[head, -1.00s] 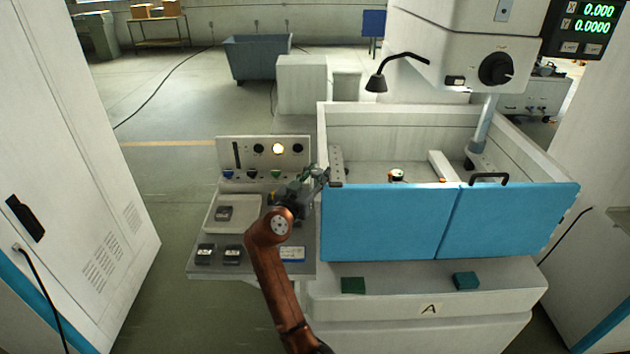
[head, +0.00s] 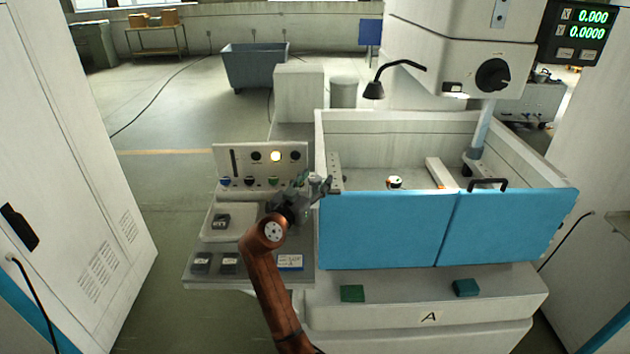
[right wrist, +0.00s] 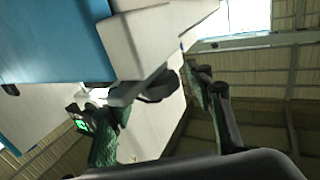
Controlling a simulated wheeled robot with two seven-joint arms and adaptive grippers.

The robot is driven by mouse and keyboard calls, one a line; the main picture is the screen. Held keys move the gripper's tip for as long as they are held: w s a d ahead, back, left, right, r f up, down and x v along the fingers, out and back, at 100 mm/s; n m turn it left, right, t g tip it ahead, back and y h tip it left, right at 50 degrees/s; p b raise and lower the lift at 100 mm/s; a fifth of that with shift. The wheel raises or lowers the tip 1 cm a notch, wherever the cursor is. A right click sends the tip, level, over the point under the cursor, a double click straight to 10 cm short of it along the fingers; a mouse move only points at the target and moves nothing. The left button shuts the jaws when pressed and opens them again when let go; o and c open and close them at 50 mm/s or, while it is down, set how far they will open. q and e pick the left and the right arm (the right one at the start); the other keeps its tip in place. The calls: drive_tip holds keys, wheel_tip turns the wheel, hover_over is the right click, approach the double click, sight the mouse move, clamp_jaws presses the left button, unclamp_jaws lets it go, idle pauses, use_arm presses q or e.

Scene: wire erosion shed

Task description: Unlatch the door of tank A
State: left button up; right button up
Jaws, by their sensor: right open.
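Tank A (head: 400,128) is a pale machine tank with an "A" label on its base. Its front door (head: 390,230) is blue, in two panels, standing upright and closed, with a black handle (head: 488,182) on the top edge at the right. My right gripper (head: 318,186) is open at the top left corner of the door. In the right wrist view its fingers (right wrist: 155,105) stand apart, with a grey and black part (right wrist: 150,88) showing between them beside the blue door; I cannot tell whether they touch it or whether it is the latch. My left gripper is not in view.
A tall white cabinet (head: 70,150) stands at left. The floor between is clear.

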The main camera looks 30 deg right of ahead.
drive_tip(key=v, duration=1.2)
drive_tip(key=shift+f, duration=0.1)
